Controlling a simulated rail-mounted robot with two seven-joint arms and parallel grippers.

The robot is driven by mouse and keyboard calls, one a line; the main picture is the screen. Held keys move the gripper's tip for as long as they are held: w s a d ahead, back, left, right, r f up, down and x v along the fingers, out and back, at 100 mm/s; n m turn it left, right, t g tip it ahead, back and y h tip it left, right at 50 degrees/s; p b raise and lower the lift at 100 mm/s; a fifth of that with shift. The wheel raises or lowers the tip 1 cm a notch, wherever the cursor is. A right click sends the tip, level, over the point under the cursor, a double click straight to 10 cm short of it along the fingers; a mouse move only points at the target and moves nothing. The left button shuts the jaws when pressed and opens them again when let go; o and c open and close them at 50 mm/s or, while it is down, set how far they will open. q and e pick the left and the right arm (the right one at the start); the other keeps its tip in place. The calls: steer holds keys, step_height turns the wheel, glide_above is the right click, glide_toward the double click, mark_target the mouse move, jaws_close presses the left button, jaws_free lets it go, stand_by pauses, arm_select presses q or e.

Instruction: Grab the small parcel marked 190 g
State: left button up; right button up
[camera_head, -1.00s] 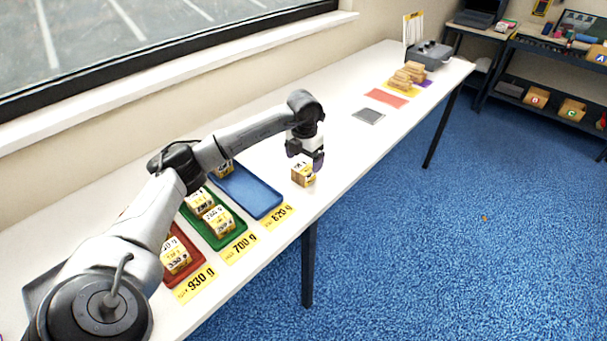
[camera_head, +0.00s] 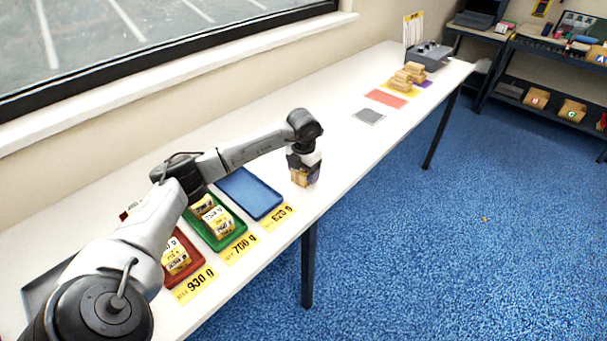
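A small yellow-and-white parcel (camera_head: 302,180) stands on the white table right of the blue tray; its mark cannot be read. My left gripper (camera_head: 304,176) points down over this parcel, its fingers at the parcel's sides. The gripper covers the parcel's upper part, and I cannot tell whether the fingers are closed on it. Similar parcels sit in the green tray (camera_head: 243,234) and the red tray (camera_head: 197,262); their weight marks are too blurred to read surely. The visible part of the blue tray (camera_head: 255,193) is empty. My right gripper is not in view.
Yellow labels lie before the trays, including one reading 930 g (camera_head: 195,284) and one reading 700 g (camera_head: 240,248). Farther along the table (camera_head: 335,130) are a grey mat (camera_head: 369,116), a red mat (camera_head: 386,98) and stacked brown parcels (camera_head: 407,75). The window wall borders the table.

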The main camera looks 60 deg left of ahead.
arm_select(q)
steer(key=c, duration=0.7)
steer(key=shift+c, duration=0.2)
